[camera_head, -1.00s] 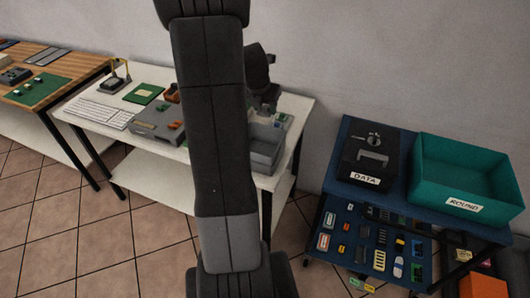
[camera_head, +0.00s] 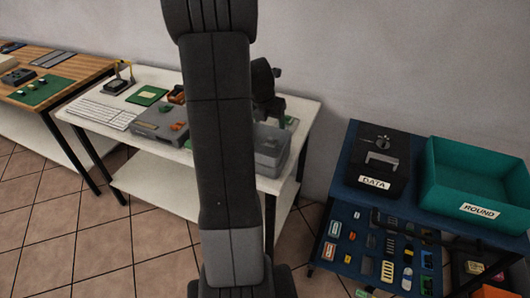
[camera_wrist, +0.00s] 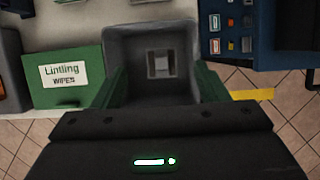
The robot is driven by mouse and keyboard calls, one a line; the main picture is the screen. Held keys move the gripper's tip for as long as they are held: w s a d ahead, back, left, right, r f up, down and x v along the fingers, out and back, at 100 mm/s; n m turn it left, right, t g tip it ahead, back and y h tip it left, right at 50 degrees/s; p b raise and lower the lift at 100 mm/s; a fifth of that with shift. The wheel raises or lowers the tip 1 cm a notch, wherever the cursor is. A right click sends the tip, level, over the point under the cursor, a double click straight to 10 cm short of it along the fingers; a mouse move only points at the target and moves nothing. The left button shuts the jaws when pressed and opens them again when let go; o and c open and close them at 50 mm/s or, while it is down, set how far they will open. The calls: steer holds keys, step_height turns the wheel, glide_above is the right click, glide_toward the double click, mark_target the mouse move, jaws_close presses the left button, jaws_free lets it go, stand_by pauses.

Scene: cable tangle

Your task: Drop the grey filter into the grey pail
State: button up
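The grey pail (camera_head: 270,160) stands on the white table, partly behind my arm in the head view. In the wrist view the pail (camera_wrist: 116,46) is straight below my gripper. A pale grey square piece with a darker middle, which looks like the grey filter (camera_wrist: 160,64), lies inside it. My gripper (camera_wrist: 160,88) is over the pail's near part, with its green fingers wide apart and nothing between them. In the head view its dark body (camera_head: 268,100) shows above the pail; the fingertips are hard to make out there.
A green box marked Lintling Wipes (camera_wrist: 70,76) is left of the pail. A blue cart (camera_head: 345,262) on the right carries a black DATA box (camera_head: 380,160), a teal ROUND bin (camera_head: 480,180) and several small parts. Tiled floor lies between the tables.

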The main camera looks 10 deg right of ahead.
steer(key=shift+r, duration=0.1)
steer(key=v, duration=1.3)
steer(key=shift+r, duration=0.3)
steer(key=shift+s, duration=0.1)
steer(key=x, duration=1.4)
steer(key=shift+a+r+p, duration=0.1)
steer(key=shift+r+p, duration=1.75)
steer(key=shift+r, duration=0.15)
